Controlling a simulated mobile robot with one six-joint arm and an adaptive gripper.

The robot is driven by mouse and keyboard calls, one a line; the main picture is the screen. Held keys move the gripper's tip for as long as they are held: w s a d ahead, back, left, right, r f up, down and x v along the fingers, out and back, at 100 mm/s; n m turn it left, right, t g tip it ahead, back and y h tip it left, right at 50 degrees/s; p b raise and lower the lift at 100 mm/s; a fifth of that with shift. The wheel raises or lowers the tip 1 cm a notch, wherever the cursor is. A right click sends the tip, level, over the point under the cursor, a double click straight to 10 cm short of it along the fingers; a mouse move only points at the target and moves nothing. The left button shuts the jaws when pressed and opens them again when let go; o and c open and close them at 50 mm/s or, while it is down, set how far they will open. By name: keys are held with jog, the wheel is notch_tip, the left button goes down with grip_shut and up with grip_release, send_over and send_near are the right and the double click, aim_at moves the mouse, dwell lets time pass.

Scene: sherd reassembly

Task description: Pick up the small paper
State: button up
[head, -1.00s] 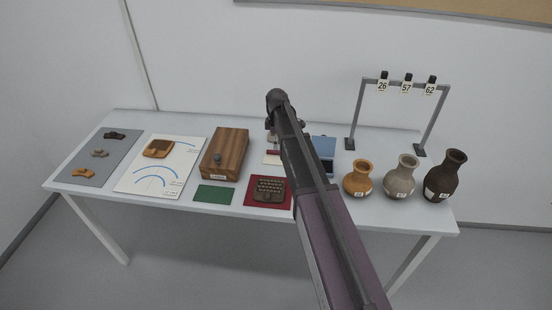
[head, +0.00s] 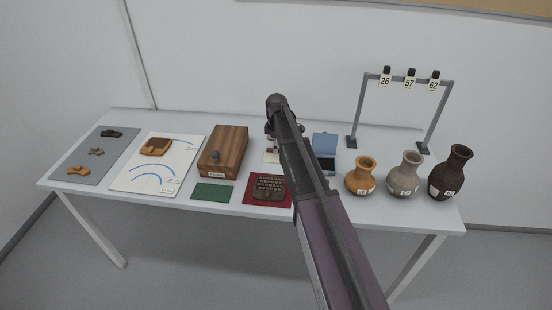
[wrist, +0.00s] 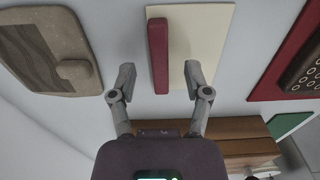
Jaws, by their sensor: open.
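A small cream paper (wrist: 207,40) lies flat on the table in the wrist view, with a dark red bar (wrist: 158,55) along its left part. In the head view a piece of the paper (head: 270,158) shows just left of my arm, and the rest is hidden. My gripper (wrist: 159,80) is open and empty. Its two fingertips appear on either side of the red bar, the right one over the paper and the left one over bare table. I cannot tell how high the fingers are above the paper.
A wooden box (head: 224,152) stands left of the paper. A red mat (head: 251,197) with a brown textured piece lies in front, beside a green mat (head: 212,192). A brown slab (wrist: 45,50) lies behind the paper. Three vases and a tag rack (head: 360,110) stand at right.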

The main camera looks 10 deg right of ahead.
jog(key=shift+f+b, duration=0.35)
jog(key=shift+f, duration=0.2)
grip_shut()
